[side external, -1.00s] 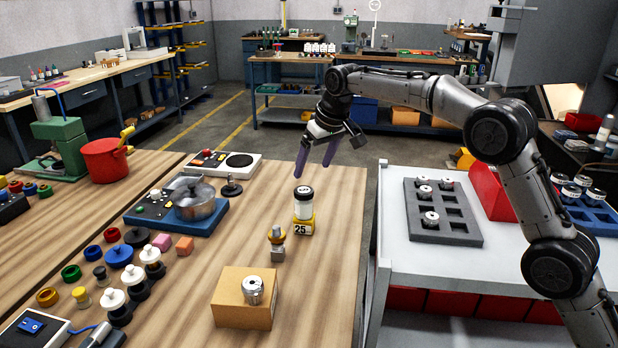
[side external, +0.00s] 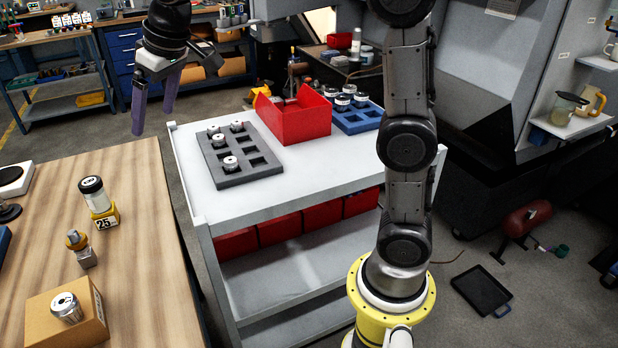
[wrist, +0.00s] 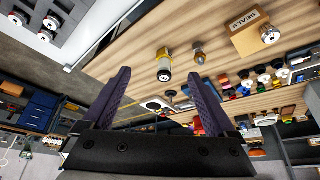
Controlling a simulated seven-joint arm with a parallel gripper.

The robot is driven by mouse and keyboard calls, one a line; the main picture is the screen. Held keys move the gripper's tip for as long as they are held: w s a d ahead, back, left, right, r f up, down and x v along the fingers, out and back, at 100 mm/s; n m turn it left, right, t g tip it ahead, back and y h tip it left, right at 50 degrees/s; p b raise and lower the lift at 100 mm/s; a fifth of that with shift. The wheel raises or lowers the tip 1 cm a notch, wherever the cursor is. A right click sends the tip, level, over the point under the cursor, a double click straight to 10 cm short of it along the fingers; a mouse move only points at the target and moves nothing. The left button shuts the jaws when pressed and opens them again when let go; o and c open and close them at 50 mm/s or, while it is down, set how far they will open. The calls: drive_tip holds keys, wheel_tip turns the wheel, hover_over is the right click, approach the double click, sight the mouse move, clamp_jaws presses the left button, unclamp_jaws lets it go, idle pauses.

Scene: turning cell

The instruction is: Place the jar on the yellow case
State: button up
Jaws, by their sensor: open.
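The jar (side external: 95,193), with a white body and a dark lid with a pale top, stands upright on the small yellow case (side external: 108,217) marked 25, on the wooden table. In the wrist view the jar (wrist: 164,75) and the yellow case (wrist: 164,55) show beyond my fingers, still together. My gripper (side external: 154,104) is open and empty. It hangs above and to the right of the jar in the side view, clear of it, with its purple fingers apart and pointing down.
A small metal-and-yellow fitting (side external: 80,249) stands near the case. A cardboard box (side external: 90,308) with a metal part on top is nearer the camera. The white cart (side external: 290,175) to the right holds a grey tray (side external: 236,180), a red bin (side external: 300,122) and a blue tray (side external: 358,124).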

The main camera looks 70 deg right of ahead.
drive_tip(key=s+f, duration=0.3)
drive_tip(key=s, duration=0.6)
drive_tip(key=s+d+f, duration=0.1)
drive_tip(key=s+f, duration=0.2)
drive_tip(key=s, duration=0.6)
drive_tip(key=s+d+f, duration=0.1)
drive_tip(key=s+f, duration=0.3)
drive_tip(key=s, duration=0.6)
drive_tip(key=shift+d+m+t, duration=0.2)
drive_tip(key=shift+m+t, duration=0.1)
